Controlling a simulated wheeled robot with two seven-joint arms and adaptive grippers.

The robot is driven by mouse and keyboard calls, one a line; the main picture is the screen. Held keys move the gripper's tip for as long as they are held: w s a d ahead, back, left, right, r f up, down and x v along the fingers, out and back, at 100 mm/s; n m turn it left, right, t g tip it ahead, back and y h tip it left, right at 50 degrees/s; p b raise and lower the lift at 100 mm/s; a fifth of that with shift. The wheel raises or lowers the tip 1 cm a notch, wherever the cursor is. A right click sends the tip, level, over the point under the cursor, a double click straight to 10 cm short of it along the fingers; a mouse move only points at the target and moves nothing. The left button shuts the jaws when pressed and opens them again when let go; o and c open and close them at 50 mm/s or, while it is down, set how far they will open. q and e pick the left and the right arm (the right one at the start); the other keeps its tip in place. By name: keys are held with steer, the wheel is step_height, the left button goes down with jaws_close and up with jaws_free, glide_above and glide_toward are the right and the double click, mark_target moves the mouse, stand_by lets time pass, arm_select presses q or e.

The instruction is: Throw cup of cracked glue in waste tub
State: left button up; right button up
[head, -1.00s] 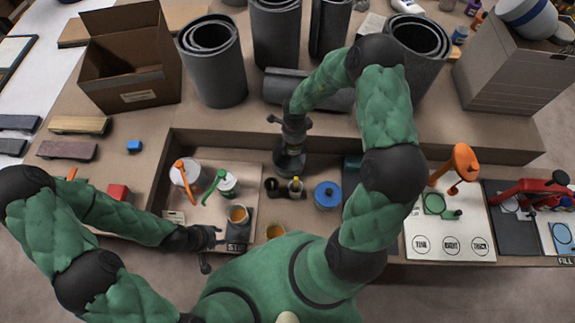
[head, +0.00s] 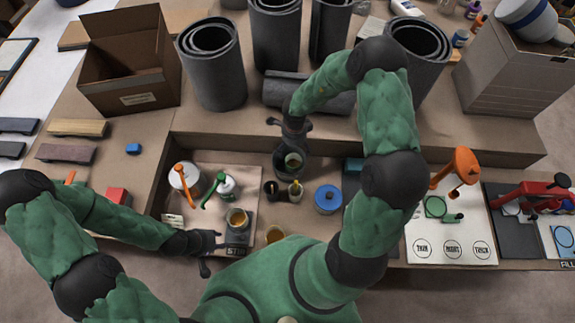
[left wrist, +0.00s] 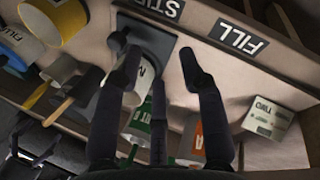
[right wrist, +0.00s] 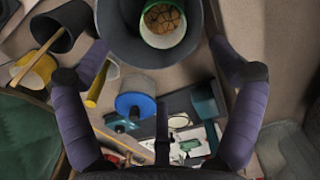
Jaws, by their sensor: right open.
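The cup of cracked glue (head: 293,160), pale green with a brown, crazed surface, sits inside the dark round waste tub (head: 281,174) in the head view. In the right wrist view the cup (right wrist: 163,22) stands mouth up within the wall of the tub (right wrist: 122,40). My right gripper (head: 290,126) is just behind and above the tub, fingers spread and empty, apart from the cup. My left gripper (head: 212,250) is low beside the stir pad (head: 238,252). Its fingers are spread with nothing between them in the left wrist view (left wrist: 160,72).
A cup of amber glue (head: 237,219) stands on the stir pad, and another amber cup (head: 274,235) stands to its right. A blue-lidded tin (head: 328,198) and small dark pots (head: 272,189) are near the tub. Grey rolls (head: 213,65) stand on the raised shelf behind.

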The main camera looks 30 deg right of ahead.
step_height(320, 180, up, 11)
stand_by(0.4)
steer(key=shift+s, duration=0.1)
stand_by(0.3)
